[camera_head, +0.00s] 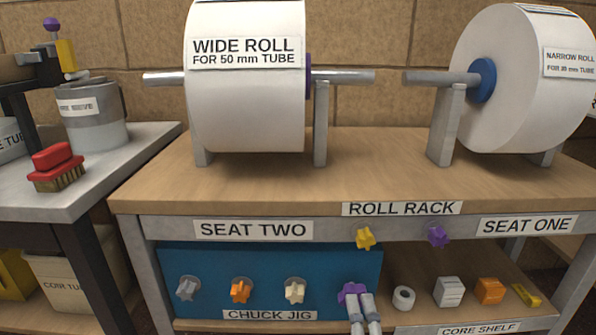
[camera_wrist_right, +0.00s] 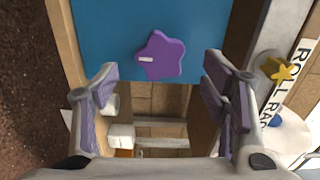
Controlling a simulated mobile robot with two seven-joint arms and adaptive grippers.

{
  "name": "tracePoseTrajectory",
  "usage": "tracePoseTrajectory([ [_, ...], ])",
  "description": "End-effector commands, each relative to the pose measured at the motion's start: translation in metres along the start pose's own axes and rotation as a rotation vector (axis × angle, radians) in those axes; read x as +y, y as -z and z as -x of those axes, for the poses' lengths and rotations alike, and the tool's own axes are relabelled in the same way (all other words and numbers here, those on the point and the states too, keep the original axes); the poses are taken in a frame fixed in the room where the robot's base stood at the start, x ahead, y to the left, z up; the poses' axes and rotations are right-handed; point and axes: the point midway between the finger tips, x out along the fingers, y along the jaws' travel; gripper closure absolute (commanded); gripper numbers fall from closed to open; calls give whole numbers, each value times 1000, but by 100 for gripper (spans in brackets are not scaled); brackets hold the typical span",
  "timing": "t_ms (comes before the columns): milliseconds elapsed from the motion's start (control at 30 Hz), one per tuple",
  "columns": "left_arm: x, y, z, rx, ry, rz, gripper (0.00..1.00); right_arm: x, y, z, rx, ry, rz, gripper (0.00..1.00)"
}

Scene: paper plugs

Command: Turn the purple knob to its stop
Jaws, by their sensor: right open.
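The purple star-shaped knob (camera_head: 350,291) is at the right end of the blue chuck jig panel (camera_head: 330,262). In the right wrist view the knob (camera_wrist_right: 165,57) faces me, with a white mark pointing to the picture's left. My right gripper (camera_head: 361,300) is in front of it and partly covers it in the head view. In the wrist view the gripper (camera_wrist_right: 160,82) is open, with a finger on either side below the knob and clear gaps to it. A second purple knob (camera_head: 438,236) is on the rack rail. My left gripper is not in view.
Grey (camera_head: 187,288), orange (camera_head: 240,291) and cream (camera_head: 294,290) knobs sit along the jig panel. A yellow knob (camera_head: 365,238) is on the rail above. The core shelf (camera_head: 420,310) holds small parts to the right. Paper rolls (camera_head: 245,110) stand on the rack above.

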Motion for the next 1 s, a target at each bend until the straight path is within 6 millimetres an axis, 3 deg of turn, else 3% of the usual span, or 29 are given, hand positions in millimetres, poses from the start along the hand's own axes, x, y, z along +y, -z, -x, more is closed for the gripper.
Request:
tracePoseTrajectory([
  [100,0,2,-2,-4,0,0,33,0,0,0,1,0,-97,33],
  [500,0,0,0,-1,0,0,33,0,0,-2,0,2,-95,33],
  [1000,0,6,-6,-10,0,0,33,0,0,-34,1,2,-93,33],
])
